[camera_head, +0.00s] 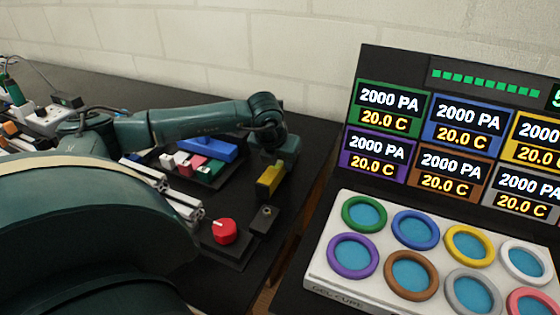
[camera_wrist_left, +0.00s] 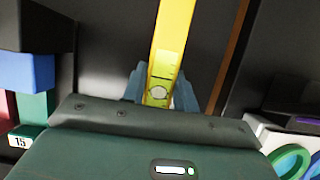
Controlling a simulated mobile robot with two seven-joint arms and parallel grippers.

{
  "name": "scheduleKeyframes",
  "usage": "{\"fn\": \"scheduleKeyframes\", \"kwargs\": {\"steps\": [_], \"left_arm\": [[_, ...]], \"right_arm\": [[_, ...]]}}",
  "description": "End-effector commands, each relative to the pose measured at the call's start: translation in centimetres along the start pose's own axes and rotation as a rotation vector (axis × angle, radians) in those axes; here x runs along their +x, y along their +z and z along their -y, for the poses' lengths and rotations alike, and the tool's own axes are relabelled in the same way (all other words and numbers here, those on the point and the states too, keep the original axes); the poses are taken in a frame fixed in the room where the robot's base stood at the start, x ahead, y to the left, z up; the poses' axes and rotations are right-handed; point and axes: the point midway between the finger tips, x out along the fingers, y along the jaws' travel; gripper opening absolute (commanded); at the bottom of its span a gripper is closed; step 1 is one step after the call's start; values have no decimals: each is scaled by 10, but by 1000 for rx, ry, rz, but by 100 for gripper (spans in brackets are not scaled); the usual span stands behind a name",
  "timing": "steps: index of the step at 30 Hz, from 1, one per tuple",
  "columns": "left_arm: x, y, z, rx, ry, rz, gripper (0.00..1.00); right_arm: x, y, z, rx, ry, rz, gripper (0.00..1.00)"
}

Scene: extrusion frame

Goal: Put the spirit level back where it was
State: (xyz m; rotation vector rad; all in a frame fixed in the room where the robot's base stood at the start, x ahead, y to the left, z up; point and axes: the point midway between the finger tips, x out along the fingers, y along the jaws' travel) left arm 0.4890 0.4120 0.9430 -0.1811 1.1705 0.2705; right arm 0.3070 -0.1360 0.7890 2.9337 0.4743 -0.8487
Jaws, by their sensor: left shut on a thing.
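The yellow spirit level (camera_head: 269,181) is below my left gripper (camera_head: 276,163), near the right end of the dark table in the head view. In the left wrist view the level (camera_wrist_left: 173,45) runs up and away from between the fingers of my left gripper (camera_wrist_left: 160,90), with a greenish vial window near the grip. The gripper is shut on it. From these views I cannot tell whether the level touches the table. My right gripper is not in view.
A red knob (camera_head: 224,231) and silver extrusion bars (camera_head: 180,205) lie left of the level. Behind them is a tray with a blue block (camera_head: 208,149) and smaller coloured pieces. A white panel of coloured rings (camera_head: 330,262) and a display board (camera_head: 450,60) stand right.

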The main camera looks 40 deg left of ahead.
Motion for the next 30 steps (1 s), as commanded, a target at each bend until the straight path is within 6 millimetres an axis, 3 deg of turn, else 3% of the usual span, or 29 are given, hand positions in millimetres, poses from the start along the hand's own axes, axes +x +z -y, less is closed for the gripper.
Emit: {"fn": "scheduleKeyframes", "kwargs": {"steps": [11, 12, 18, 30], "left_arm": [[6, -2, 0, -1, -1, 3, 0], [6, -2, 0, 0, -1, 2, 31], [5, -2, 0, 0, 0, 2, 48], [-2, -1, 0, -1, 0, 3, 51]], "right_arm": [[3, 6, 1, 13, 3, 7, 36], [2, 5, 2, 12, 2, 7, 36], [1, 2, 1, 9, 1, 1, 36], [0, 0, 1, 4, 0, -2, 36]]}}
